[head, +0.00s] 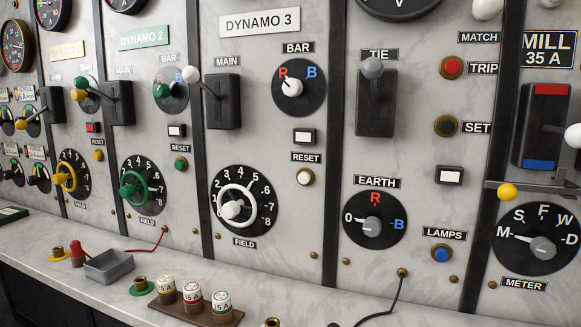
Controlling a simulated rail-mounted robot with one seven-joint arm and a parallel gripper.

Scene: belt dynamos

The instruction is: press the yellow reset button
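The yellow reset button (98,156) is a small round knob on the leftmost fully visible dynamo panel. It sits under a red lit window (94,127) and to the upper right of a yellow field dial (68,176). It is small in the picture, and I cannot tell whether it is pressed in. Nothing covers it. The matching green reset button (181,164) is on the Dynamo 2 panel, and the white reset button (305,177) is on the Dynamo 3 panel. My gripper does not show.
Main levers (119,102) stick out above the button. The space before the button looks clear.

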